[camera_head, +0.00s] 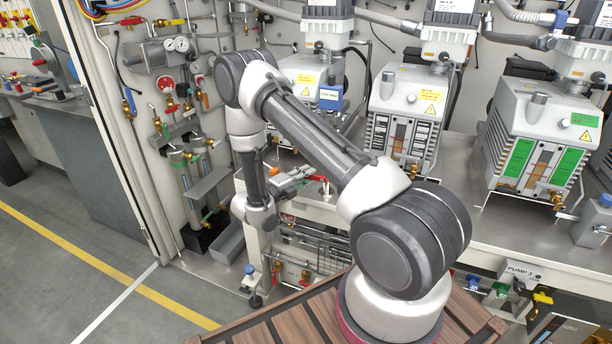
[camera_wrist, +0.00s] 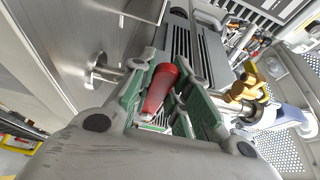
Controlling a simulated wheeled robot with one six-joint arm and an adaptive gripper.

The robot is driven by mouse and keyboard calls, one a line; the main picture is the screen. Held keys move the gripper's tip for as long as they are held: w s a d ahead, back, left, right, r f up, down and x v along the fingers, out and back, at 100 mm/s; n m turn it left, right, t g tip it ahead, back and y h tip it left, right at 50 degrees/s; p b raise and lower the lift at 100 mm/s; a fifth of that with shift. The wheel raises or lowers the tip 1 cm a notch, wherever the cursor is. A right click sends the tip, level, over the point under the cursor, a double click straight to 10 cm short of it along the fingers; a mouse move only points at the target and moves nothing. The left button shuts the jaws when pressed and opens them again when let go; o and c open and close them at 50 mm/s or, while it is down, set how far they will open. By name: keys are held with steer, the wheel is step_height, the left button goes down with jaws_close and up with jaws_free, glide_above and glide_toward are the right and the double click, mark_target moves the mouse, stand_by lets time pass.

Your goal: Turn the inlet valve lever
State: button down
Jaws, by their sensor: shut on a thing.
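A red lever (camera_wrist: 158,90) stands between the two green-padded fingers of my gripper (camera_wrist: 166,82) in the wrist view. The fingers close on it from both sides, and their pads cover part of its edges. The lever's far end and mount are partly hidden by the fingers. In the head view, my gripper (camera_head: 300,180) is small and partly behind my own arm, in front of the left pump. A bit of red (camera_head: 322,180) shows at its tip.
Three vacuum pumps, left (camera_head: 308,80), middle (camera_head: 405,110) and right (camera_head: 540,140), stand on a metal bench. Brass fittings (camera_wrist: 244,88) and a perforated panel (camera_wrist: 285,140) lie right of the fingers. A metal knob (camera_wrist: 100,70) sits close on the left.

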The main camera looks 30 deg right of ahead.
steer(key=shift+f, duration=0.1)
steer(key=c, duration=1.3)
jaws_free()
steer(key=shift+c, duration=0.2)
steer(key=v, duration=1.2)
